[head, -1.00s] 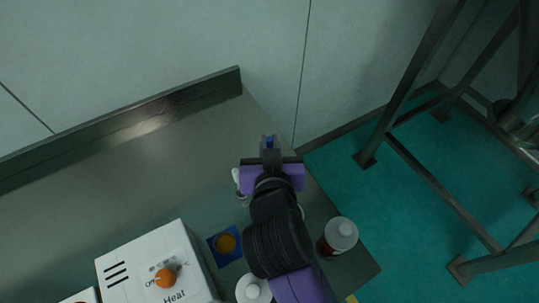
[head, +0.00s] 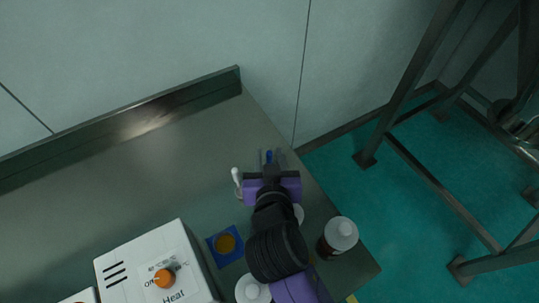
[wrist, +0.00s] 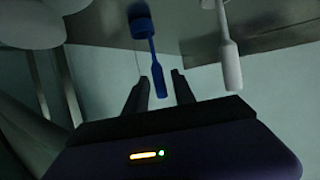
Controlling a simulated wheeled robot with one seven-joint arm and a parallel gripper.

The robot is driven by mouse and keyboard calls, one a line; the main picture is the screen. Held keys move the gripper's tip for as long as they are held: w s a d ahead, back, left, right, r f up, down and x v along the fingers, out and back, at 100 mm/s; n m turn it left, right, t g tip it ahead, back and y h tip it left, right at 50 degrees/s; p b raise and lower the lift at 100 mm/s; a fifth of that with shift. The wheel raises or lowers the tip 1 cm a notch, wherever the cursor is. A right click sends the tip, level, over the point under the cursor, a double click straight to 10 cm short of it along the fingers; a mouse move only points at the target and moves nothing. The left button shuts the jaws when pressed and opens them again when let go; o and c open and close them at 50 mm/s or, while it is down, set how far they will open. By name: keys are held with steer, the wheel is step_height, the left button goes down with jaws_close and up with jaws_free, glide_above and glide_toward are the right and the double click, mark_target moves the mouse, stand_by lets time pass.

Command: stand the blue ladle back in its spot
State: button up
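The blue ladle (wrist: 157,78) stands roughly upright on the grey table, with its round blue end (wrist: 141,24) at the table surface and its handle end towards my fingers. In the head view only its blue tip (head: 269,155) shows, between my fingertips. My gripper (head: 268,159) is open. In the wrist view its two fingers (wrist: 159,83) are apart, one on each side of the ladle's handle end, with gaps visible and no contact seen.
A white ladle-like utensil (wrist: 231,65) stands beside the blue one and also shows in the head view (head: 236,176). A blue square with an orange disc (head: 212,247), a white heater box (head: 135,262) and a white-capped brown bottle (head: 340,236) are nearby. The table's back left is clear.

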steer(key=shift+r, duration=0.1)
steer(key=shift+s+r, duration=0.1)
steer(key=shift+s, duration=0.05)
steer(key=v, duration=0.7)
steer(key=shift+b, duration=0.45)
steer(key=shift+s, duration=0.1)
